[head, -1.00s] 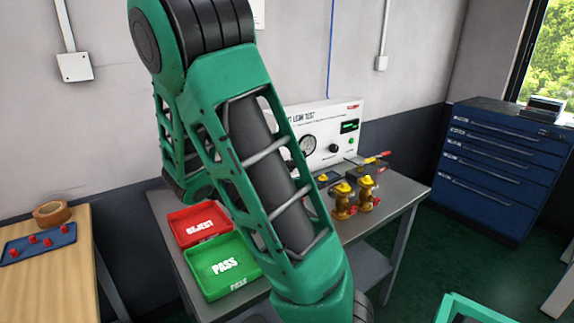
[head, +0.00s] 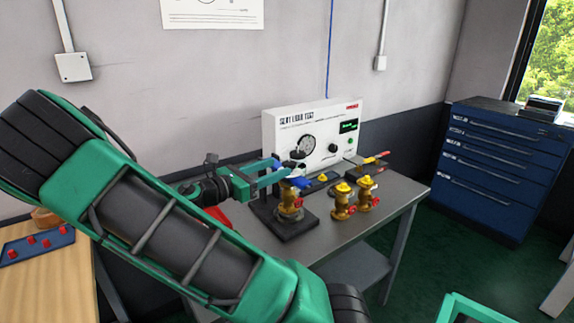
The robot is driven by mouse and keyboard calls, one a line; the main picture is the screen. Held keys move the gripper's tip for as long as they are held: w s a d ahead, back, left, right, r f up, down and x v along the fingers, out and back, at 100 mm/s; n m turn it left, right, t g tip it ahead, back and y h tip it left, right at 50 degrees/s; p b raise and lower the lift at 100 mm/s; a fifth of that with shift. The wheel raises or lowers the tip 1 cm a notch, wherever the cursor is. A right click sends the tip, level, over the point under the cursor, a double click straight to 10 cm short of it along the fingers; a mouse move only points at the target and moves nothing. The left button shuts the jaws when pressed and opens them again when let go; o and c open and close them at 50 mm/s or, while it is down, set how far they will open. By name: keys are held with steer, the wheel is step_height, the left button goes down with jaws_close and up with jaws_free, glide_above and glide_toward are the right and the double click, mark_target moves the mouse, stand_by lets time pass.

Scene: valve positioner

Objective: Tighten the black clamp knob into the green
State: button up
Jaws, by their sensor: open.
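The black clamp knob appears to be the small dark piece (head: 298,154) just above and beyond my fingertips, in front of the gauge; it is small and I cannot be sure of it. My gripper (head: 289,174) reaches in from the left with its two blue-tipped fingers apart and nothing seen between them. It is above a brass valve (head: 289,207) that stands upright on a black fixture base (head: 296,229). I cannot tell whether a finger touches the knob or fixture. The white test panel (head: 285,128) behind carries a round gauge; any green mark on it is too small to read.
Two brass valves with yellow tops, a left one (head: 342,203) and a right one (head: 365,195), stand right of the fixture on the grey bench (head: 385,203). My arm hides the bench's left front. A blue drawer cabinet (head: 500,170) stands far right.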

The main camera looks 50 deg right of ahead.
mark_target(284, 165)
steer(key=d, duration=0.4)
steer(key=s+d, duration=0.1)
steer(key=d, duration=0.1)
steer(key=shift+s+d, duration=0.1)
steer(key=shift+d, duration=0.25)
steer(key=shift+c, duration=0.4)
steer(key=c, duration=1)
